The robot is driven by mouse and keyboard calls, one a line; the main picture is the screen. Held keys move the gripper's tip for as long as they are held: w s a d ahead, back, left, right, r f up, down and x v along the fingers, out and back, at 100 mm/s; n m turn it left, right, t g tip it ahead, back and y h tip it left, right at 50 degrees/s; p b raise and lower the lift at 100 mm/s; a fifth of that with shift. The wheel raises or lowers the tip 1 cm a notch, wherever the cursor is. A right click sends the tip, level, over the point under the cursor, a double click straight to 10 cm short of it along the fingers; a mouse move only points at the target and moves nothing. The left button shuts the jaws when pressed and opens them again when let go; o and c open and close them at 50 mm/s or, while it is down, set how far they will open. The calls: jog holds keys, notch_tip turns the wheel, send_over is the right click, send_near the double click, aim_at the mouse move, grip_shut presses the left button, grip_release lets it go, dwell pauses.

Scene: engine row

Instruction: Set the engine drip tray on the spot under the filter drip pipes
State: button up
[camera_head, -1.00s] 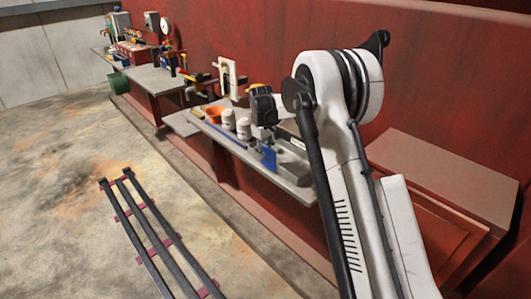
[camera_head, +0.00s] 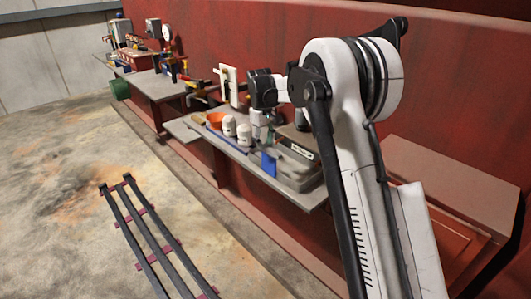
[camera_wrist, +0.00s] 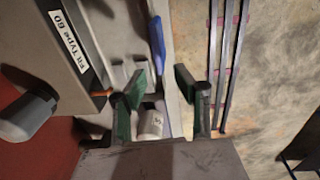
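A grey tray-like piece (camera_head: 292,178) lies at the near right end of the middle bench. It may be the engine drip tray, but I cannot tell for sure. A dark box with a "Fit Type 60" label (camera_head: 301,152) is beside it; the label (camera_wrist: 68,42) also shows at upper left in the wrist view. My gripper (camera_wrist: 163,78) is open, with green-padded fingers apart and nothing held. It is above the bench, and a white canister (camera_wrist: 150,124) shows below, between the fingers. I cannot make out the filter drip pipes or the spot under them.
An orange bowl (camera_head: 216,120), white canisters (camera_head: 229,126) and a blue item (camera_head: 268,163) crowd the bench (camera_head: 240,157). A red wall (camera_head: 420,100) rises behind. Black rails (camera_head: 150,235) lie on the open floor at left. A farther bench (camera_head: 150,84) carries more equipment.

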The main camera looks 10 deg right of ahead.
jog(key=s+d+r+m+t, duration=0.1)
jog(key=s+r+m+t, duration=0.2)
jog(key=s+r, duration=1.7)
jog(key=s+f+m+t, duration=0.1)
jog(key=s+f, duration=0.3)
jog(key=s, duration=0.9)
jog(key=s+f+m+t, duration=0.2)
jog(key=s+f, duration=0.3)
jog(key=s, duration=0.9)
jog(key=shift+s+d+t+y, duration=0.2)
jog(key=shift+t+y, duration=0.1)
jog(key=shift+y, duration=0.1)
